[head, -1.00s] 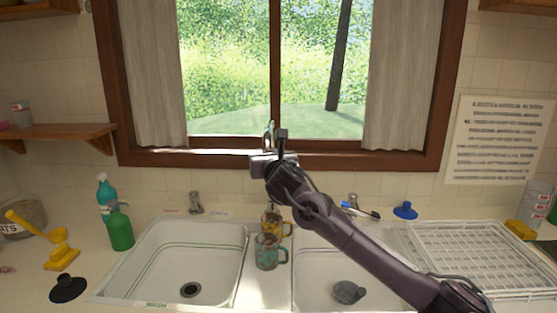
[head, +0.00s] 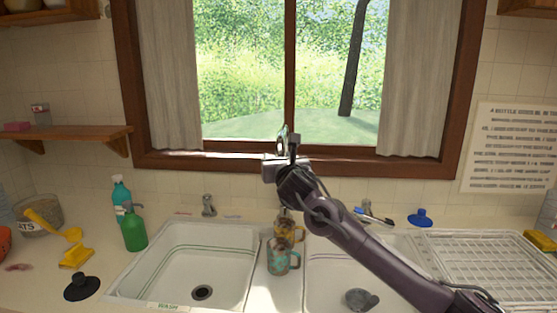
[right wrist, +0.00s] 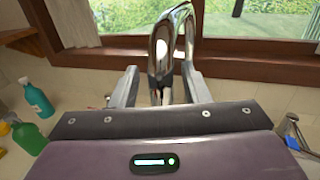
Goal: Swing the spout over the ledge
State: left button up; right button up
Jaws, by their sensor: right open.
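The chrome spout (right wrist: 163,50) is a tall curved tube in the right wrist view. It stands between the two fingers of my right gripper (right wrist: 160,84). The fingers are apart, one on each side of it; I cannot tell whether either touches it. In the head view only a small shiny part of the spout (head: 282,134) shows above my right gripper (head: 287,150); my arm hides the rest. The wooden window ledge (head: 400,172) runs behind the sink, and the gripper appears in front of it. My left gripper is not in view.
A green bottle (head: 134,230) stands at left. A white dish rack (head: 480,262) is at right. The left basin looks empty.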

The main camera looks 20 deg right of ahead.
jog(key=s+a+b, duration=0.1)
jog(key=s+b, duration=0.1)
jog(key=s, duration=0.5)
jog(key=shift+s, duration=0.3)
